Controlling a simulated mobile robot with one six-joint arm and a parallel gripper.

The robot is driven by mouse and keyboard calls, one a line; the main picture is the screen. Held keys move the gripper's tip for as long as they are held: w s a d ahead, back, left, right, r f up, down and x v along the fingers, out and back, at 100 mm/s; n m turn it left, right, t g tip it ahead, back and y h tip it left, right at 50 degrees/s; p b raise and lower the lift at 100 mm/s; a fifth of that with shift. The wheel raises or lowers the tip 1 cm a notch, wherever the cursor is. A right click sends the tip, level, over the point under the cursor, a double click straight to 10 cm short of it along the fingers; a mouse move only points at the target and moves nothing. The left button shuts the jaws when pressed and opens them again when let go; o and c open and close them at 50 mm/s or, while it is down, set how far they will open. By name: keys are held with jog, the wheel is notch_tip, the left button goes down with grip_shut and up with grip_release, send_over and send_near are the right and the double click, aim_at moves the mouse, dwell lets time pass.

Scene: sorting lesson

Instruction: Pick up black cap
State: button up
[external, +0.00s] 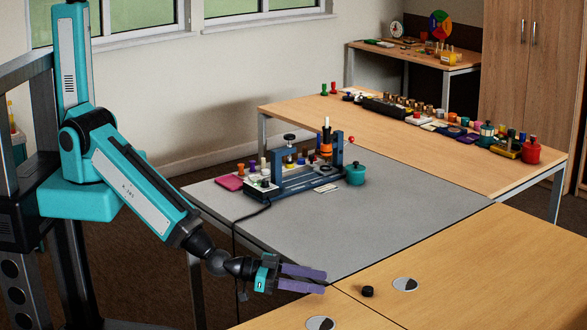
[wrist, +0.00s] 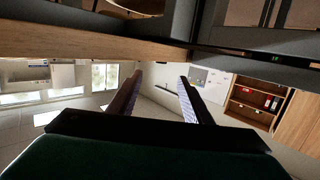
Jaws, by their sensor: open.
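A small black cap (external: 367,291) lies on the near wooden table, just left of a round disc. My gripper (external: 326,281) reaches in from the left near that table's left corner. Its two purple fingers are apart with nothing between them. The cap is a short way to the right of the fingertips and does not touch them. In the wrist view my gripper (wrist: 158,72) also shows open and empty, with a table edge across the top. I cannot make out the cap there.
Two round discs, one right of the cap (external: 405,284) and one nearer the front (external: 321,323), mark the wooden table (external: 470,270). A grey table (external: 400,210) behind holds a blue fixture (external: 300,178) and a teal pot (external: 355,174). A wooden table at the back (external: 300,110) holds many small items.

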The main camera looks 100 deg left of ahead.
aim_at(357, 294)
jog(key=shift+w+f+b, duration=0.2)
jog(key=shift+w+b, duration=0.55)
jog(key=shift+b, duration=0.45)
jog(key=shift+w+f+b, duration=0.15)
jog(key=shift+w+b, duration=0.6)
jog(key=shift+b, duration=0.45)
jog(key=shift+w+f+b, duration=0.2)
jog(key=shift+w+b, duration=0.55)
jog(key=shift+b, duration=0.45)
jog(key=w+b, duration=0.1)
jog(key=b, duration=0.2)
jog(key=shift+w+b, duration=0.3)
jog(key=shift+b, duration=0.05)
jog(key=shift+w, duration=0.1)
jog(key=shift+w+a+f, duration=0.1)
jog(key=shift+w+f, duration=0.05)
jog(key=shift+w, duration=1.15)
jog(key=shift+w+f, duration=0.1)
jog(key=shift+w, duration=1.2)
grip_shut()
